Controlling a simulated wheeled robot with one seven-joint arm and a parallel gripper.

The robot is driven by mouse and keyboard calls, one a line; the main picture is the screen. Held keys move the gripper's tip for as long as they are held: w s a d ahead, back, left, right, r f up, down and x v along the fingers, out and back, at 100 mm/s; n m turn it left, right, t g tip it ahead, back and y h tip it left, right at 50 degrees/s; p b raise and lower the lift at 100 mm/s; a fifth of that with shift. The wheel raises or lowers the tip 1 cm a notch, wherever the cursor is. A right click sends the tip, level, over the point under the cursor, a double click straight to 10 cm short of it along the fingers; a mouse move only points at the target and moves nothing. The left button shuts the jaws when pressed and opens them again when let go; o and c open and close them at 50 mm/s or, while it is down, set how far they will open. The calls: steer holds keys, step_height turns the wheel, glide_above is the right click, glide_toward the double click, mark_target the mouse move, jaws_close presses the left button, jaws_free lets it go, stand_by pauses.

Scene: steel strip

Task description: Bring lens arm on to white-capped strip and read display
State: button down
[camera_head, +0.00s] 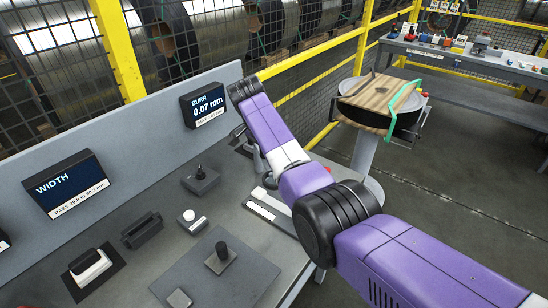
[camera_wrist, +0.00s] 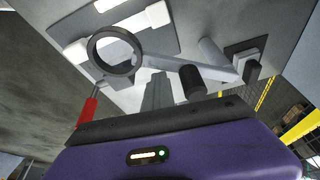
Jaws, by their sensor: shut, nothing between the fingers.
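The lens arm (camera_wrist: 222,64) shows in the wrist view as a pale bar with a dark ring (camera_wrist: 137,67) at its left end and a black knob (camera_wrist: 191,84) on it. The ring lies over or beside white pieces of the white-capped strip (camera_wrist: 150,17); I cannot tell how exactly it is centred. My gripper (camera_wrist: 157,78) is shut and empty, close beside the knob, on its left. The burr display (camera_head: 207,107) is lit and reads 0.07 mm. In the head view my purple arm hides most of the lens arm.
The width display (camera_head: 65,183) shows no value. A round stand (camera_head: 407,116) with a wooden top is at the right. A red handle (camera_wrist: 88,107) is near my gripper.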

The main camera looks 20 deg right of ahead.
steer(key=shift+a+f, duration=0.1)
steer(key=shift+a, duration=0.4)
steer(key=d+p, duration=0.1)
steer(key=d, duration=0.3)
steer(key=w+b+v, duration=0.1)
steer(key=b+v, duration=0.1)
steer(key=v, duration=0.7)
steer(key=shift+d+r, duration=0.25)
steer(key=shift+r, duration=0.35)
